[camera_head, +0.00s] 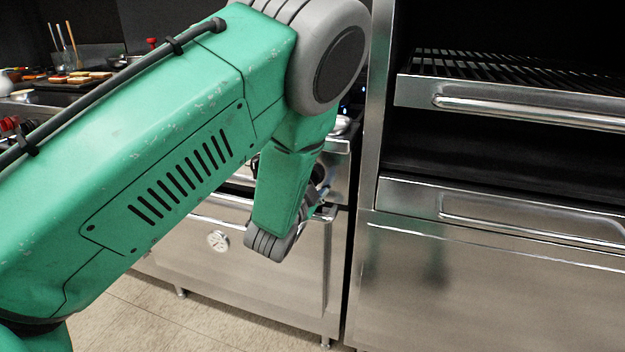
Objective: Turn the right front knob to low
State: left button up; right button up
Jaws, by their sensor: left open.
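The stove (340,160) stands in the middle, left of a tall steel unit, and my green left arm covers most of its front panel. A dark round part (255,166), perhaps a knob, shows just left of my forearm. The right front knob cannot be made out for certain. My left gripper (321,193) is mostly hidden behind my wrist, close to the right end of the stove front. It is open; I cannot tell whether it touches a knob. My right gripper is out of view.
A tall steel unit with a grill rack (520,75) and drawer handles (530,108) stands close on the right. Red knobs (10,124) show at far left, below a counter with food and utensils. The tiled floor (130,318) is clear at lower left.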

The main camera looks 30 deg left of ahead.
pick_arm(q)
jog(key=shift+s, duration=0.15)
jog(key=v, duration=1.1)
jog(key=shift+s+d, duration=0.2)
jog(key=shift+s, duration=0.15)
jog(key=shift+f, duration=0.1)
